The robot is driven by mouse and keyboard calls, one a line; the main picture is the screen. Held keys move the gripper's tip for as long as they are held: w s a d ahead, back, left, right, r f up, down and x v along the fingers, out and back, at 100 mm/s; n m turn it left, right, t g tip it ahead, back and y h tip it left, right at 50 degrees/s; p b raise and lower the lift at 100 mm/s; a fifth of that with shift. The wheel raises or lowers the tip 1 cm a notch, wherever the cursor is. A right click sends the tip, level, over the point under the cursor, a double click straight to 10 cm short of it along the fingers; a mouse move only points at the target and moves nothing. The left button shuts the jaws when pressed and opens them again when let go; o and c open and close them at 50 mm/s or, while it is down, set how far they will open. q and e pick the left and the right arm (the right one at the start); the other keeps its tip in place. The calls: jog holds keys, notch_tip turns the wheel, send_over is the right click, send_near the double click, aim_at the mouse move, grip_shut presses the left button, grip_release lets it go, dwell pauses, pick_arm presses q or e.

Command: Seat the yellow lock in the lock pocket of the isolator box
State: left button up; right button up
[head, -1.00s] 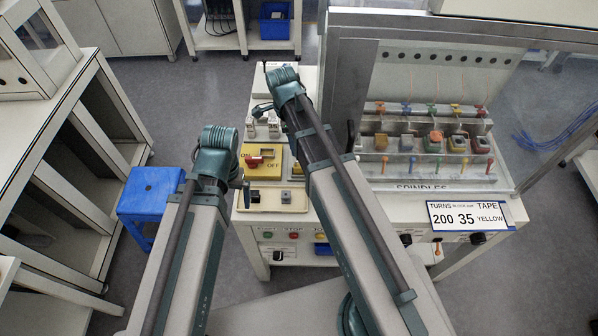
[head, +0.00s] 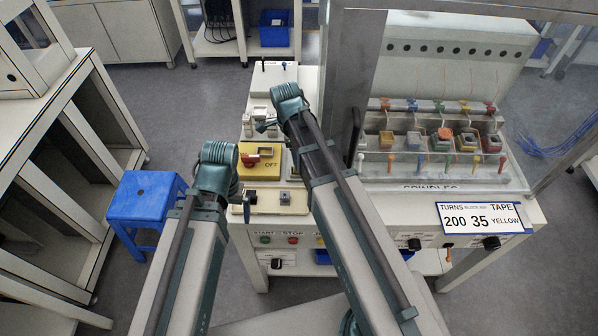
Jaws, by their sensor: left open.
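The isolator box (head: 263,173) is yellow, with a red switch handle (head: 250,160) and OFF lettering, on the left part of the bench. I cannot make out its lock pocket or a separate yellow lock. A pale yellow tray (head: 297,209) in front of the box holds a small grey block (head: 285,198) and a dark item. My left gripper (head: 246,190) is open at the left edge of the box and tray, apart from the grey block. My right gripper (head: 264,124) is behind the box by small grey fixtures; its fingers are too small to judge.
My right forearm crosses in front of the bench. A spindle rack (head: 440,172) with several coloured bobbins stands to the right, behind a clear guard with a dark post. A sign (head: 482,217) hangs on the bench front. A blue stool (head: 145,195) stands left; floor around it is clear.

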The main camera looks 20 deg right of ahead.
jog(key=f+b, duration=0.2)
jog(key=f, duration=0.1)
jog(key=shift+d+f, duration=0.1)
jog(key=shift+d, duration=0.1)
grip_shut()
